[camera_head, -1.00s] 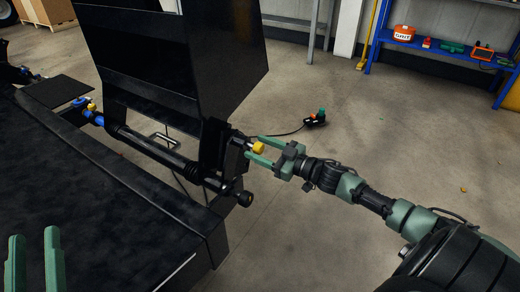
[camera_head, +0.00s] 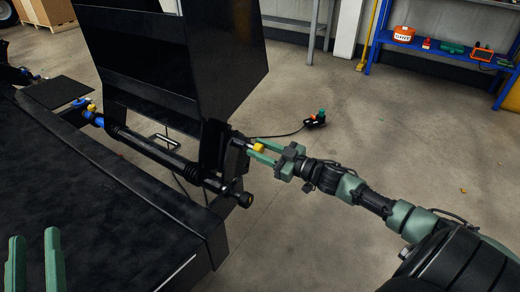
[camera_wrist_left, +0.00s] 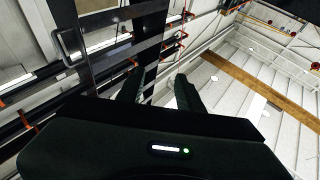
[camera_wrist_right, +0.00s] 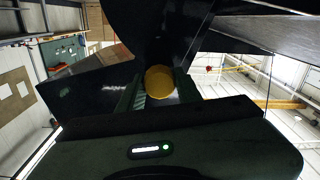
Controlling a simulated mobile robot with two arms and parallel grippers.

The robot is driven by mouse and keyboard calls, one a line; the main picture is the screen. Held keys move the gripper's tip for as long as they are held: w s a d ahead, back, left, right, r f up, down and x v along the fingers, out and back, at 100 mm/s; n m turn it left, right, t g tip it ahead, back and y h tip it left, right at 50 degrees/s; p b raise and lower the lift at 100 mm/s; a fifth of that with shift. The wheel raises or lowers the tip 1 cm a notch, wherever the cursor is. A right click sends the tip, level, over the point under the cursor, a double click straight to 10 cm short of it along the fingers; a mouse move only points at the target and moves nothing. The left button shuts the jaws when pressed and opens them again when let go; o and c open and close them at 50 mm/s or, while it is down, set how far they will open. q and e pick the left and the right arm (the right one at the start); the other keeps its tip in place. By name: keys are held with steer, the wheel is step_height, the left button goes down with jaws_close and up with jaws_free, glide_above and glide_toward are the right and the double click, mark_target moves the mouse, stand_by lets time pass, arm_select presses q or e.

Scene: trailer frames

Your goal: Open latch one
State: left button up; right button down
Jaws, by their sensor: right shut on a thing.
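The latch with a yellow knob (camera_head: 258,147) is on the near right end of the black trailer frame. My right gripper (camera_head: 262,152) reaches in from the right and is shut on the yellow knob, which also shows between its fingers in the right wrist view (camera_wrist_right: 160,82). A second latch with a yellow and blue end (camera_head: 92,110) is at the far left end of the black bar. My left gripper (camera_head: 35,262) is at the bottom left, fingers apart and empty; its fingers also show in the left wrist view (camera_wrist_left: 158,88).
A tall black panel (camera_head: 215,60) rises behind the bar. The black trailer frame (camera_head: 110,200) fills the left. A corded controller (camera_head: 315,119) lies on the floor. A blue shelf (camera_head: 440,52) with tools stands at the back right.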

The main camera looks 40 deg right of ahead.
stand_by(0.8)
